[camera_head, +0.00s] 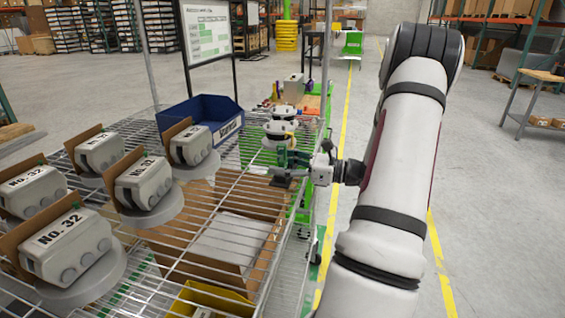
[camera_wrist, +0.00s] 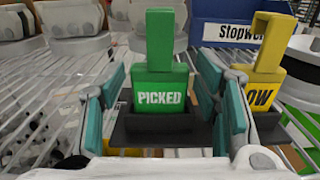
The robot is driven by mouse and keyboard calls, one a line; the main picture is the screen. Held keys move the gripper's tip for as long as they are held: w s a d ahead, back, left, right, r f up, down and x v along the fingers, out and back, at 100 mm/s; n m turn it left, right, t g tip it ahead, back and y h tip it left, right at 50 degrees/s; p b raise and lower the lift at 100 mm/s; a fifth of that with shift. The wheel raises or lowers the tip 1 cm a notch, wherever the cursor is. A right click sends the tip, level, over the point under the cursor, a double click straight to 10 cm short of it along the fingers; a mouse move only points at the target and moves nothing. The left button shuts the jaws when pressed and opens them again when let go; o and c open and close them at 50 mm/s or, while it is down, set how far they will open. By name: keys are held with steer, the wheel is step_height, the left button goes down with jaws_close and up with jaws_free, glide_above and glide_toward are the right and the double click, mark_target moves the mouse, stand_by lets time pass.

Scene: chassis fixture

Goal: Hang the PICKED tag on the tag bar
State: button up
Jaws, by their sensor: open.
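The green PICKED tag (camera_wrist: 160,60) stands upright in a dark holder (camera_wrist: 152,124) in the wrist view. Its upper part is a squared hook or frame, and its lower part carries white lettering. My gripper (camera_wrist: 161,85) has its two teal fingers apart, one on each side of the tag. A gap shows between the tag and each finger. In the head view my gripper (camera_head: 292,162) is over the wire shelf's right side, and the tag is too small there to make out clearly. I cannot pick out the tag bar in either view.
A yellow tag (camera_wrist: 268,50) stands just right of the green one, partly behind the right finger. A blue bin (camera_head: 208,112) sits behind on the wire shelf (camera_head: 185,262). Grey No. 32 housings (camera_head: 75,243) fill the left. A cardboard box (camera_head: 165,262) lies below the wires.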

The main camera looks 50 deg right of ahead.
mark_target(286, 152)
steer(key=c, duration=1)
steer(key=shift+r, duration=0.1)
steer(key=shift+r+p, duration=1.45)
steer(key=shift+r, duration=0.25)
steer(key=shift+p+v, duration=1.45)
steer(key=shift+v, duration=2.55)
steer(key=shift+f, duration=0.15)
